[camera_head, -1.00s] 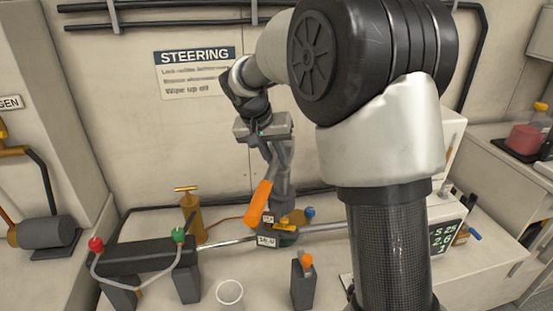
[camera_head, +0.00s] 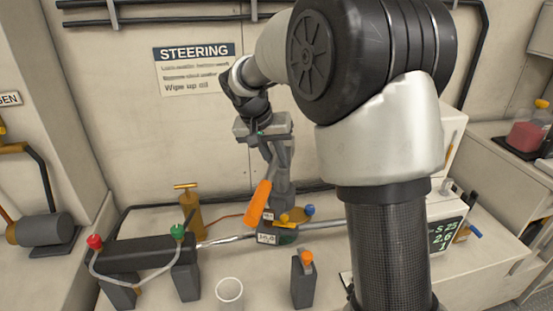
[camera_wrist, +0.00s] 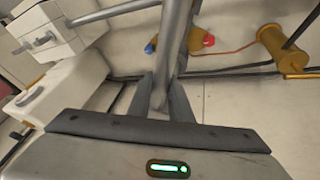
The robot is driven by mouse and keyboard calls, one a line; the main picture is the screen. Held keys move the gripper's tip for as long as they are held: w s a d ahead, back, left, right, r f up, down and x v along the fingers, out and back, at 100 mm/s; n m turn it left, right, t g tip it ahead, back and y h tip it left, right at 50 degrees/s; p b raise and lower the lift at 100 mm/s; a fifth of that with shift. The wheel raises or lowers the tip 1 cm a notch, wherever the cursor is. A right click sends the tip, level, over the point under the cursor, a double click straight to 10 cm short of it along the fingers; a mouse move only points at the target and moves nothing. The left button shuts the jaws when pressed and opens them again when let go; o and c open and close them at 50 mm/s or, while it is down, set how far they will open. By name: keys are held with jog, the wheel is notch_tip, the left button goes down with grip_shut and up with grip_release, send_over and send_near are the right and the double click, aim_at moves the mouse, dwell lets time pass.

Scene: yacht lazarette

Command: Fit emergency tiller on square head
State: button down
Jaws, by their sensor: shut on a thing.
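My gripper (camera_head: 262,135) is shut on the emergency tiller, whose grey tube (camera_wrist: 176,40) runs up out of the fingers in the wrist view. In the head view the tiller slants down from my gripper, and an orange grip (camera_head: 258,203) shows at its lower end. A grey upright post (camera_head: 284,185) stands just behind and right of the tiller. I cannot tell whether the tiller touches it. The square head cannot be made out clearly; my gripper and the tiller cover that area.
A metal rod (camera_head: 232,239) runs across the bench. A display box (camera_head: 444,235) is at right.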

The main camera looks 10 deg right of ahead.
jog(key=shift+f+b, duration=0.9)
jog(key=shift+f, duration=0.15)
dwell(0.5)
jog(key=c, duration=1.5)
grip_release()
jog(key=shift+c, duration=0.2)
jog(key=shift+f, duration=0.1)
jog(key=p+v, duration=0.2)
jog(key=v, duration=1.5)
jog(key=shift+r, duration=0.3)
